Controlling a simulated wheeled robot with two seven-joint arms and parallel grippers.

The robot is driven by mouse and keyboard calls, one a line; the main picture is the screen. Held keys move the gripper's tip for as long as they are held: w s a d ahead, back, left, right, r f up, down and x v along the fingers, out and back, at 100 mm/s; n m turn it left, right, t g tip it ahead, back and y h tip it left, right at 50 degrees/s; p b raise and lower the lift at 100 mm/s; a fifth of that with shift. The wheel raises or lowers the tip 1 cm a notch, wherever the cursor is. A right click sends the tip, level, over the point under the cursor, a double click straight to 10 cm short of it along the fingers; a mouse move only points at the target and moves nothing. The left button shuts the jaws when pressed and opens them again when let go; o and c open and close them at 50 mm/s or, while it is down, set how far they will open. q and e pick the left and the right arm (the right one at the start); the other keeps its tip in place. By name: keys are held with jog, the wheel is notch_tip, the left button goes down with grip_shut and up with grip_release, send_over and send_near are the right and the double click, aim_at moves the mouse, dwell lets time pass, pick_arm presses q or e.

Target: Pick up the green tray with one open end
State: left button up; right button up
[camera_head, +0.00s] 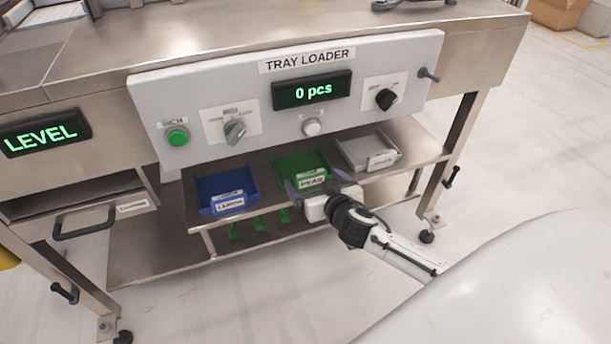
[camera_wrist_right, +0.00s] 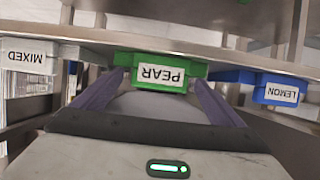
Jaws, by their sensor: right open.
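The green tray (camera_head: 293,163), labelled PEAR, sits on the upper shelf under the control panel, between a blue tray and a grey tray. Its labelled front faces me. In the right wrist view the green tray (camera_wrist_right: 195,68) appears upside down, just ahead of my gripper. My right gripper (camera_head: 318,184) is open, with its purple fingers spread at the tray's front. In the wrist view the gripper (camera_wrist_right: 158,82) has one finger toward each side of the label; I cannot tell whether they touch the tray. The tray's open end cannot be made out. My left gripper is not in view.
The blue LEMON tray (camera_head: 226,192) stands to the left and the grey MIXED tray (camera_head: 368,150) to the right. The grey control panel (camera_head: 230,95) hangs above. Small green parts (camera_head: 258,223) show below the shelf edge. A drawer (camera_head: 85,222) is at the left.

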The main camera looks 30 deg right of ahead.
jog(key=shift+c, duration=0.4)
jog(key=c, duration=1.1)
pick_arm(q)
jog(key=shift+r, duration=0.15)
pick_arm(e)
jog(key=shift+r, duration=0.15)
pick_arm(q)
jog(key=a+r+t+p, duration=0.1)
jog(key=p, duration=0.1)
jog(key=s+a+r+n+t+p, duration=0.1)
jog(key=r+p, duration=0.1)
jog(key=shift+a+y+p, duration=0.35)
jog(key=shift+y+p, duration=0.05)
pick_arm(e)
notch_tip(320, 180, up, 10)
jog(key=shift+f, duration=0.1)
